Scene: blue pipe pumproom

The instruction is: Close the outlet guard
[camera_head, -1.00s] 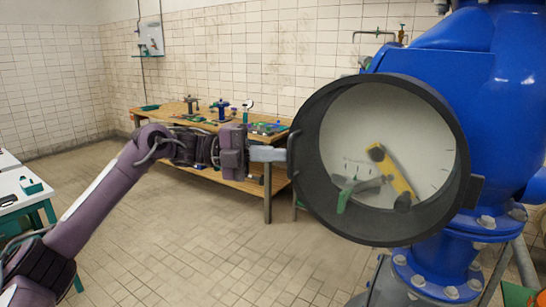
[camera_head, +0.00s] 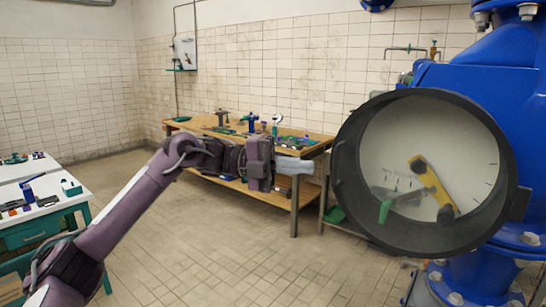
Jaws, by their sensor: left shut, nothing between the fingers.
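The outlet guard appears to be the round black-rimmed cover (camera_head: 349,207) on the right, in front of the blue pipework. A small handle-like bar shows on its left rim and a dark block, perhaps a hinge, on its right. Inside the rim is a pale face with tick marks, a yellow bar and a green piece. I cannot tell how far the guard stands from its seat. My left gripper (camera_head: 308,166) is shut and empty, pointing right, just left of the rim with a small visible gap. My right gripper is out of view.
Blue flanged pipework (camera_head: 468,85) fills the right side. A wooden workbench (camera_head: 308,150) with tools stands behind my left gripper. A white-topped table (camera_head: 50,207) with small items is at the left. The tiled floor between is clear.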

